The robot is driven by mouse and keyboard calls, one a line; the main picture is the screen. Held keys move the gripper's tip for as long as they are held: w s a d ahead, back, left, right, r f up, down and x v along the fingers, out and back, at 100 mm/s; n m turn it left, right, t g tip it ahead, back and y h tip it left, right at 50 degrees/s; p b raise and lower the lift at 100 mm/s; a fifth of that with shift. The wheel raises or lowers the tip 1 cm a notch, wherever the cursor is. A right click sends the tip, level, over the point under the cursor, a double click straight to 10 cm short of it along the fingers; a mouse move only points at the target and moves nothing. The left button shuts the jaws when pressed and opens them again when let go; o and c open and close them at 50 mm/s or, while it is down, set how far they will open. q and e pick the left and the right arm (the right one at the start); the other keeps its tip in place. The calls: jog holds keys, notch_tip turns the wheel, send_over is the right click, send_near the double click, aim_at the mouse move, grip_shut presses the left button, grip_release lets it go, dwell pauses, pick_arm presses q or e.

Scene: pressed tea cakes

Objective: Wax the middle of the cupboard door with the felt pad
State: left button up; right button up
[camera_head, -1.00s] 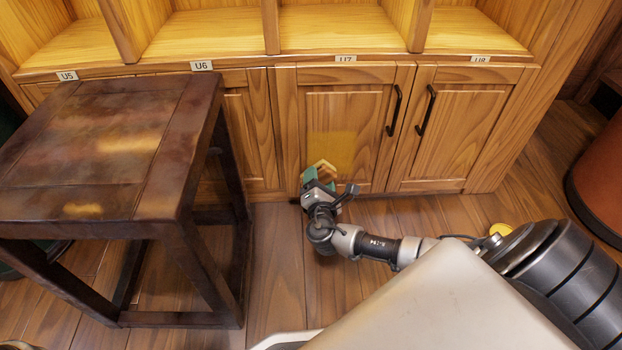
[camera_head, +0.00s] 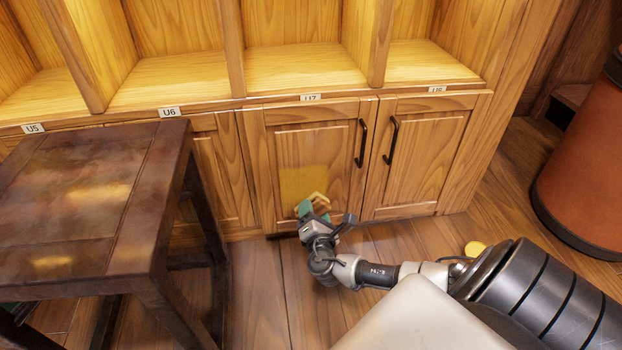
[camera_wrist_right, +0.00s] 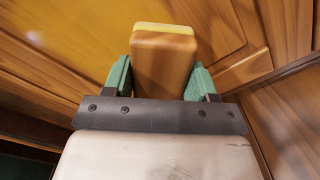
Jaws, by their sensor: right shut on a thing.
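The cupboard door (camera_head: 342,150) under the U7 label is shut, with a dark upright handle on its right side. A yellowish patch (camera_head: 300,181) shows on its middle panel. My right gripper (camera_head: 309,211) is at the patch's lower right corner, its green fingers shut on the felt pad (camera_head: 319,200). In the right wrist view the felt pad (camera_wrist_right: 165,60) is a wooden block with a yellow layer on its far side, between the two fingers of the gripper (camera_wrist_right: 160,82). I cannot tell whether the pad touches the door. My left gripper is out of view.
A dark wooden stool (camera_head: 80,200) stands at the left, before the cupboard. Open empty shelves (camera_head: 300,68) are above the doors. A round yellow thing (camera_head: 474,248) lies on the floor beside my right arm. A large reddish-brown container (camera_head: 590,165) stands at the right.

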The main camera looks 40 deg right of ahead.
jog(key=shift+w+a, duration=0.65)
jog(key=shift+a, duration=0.5)
jog(key=shift+w+a, duration=0.7)
jog(key=shift+a, duration=0.45)
jog(key=shift+w+a, duration=0.65)
jog(key=shift+a, duration=0.5)
jog(key=p, duration=0.2)
send_near(282, 207)
jog(key=shift+w, duration=0.1)
jog(key=shift+p+v, duration=0.55)
jog(key=shift+v, duration=0.95)
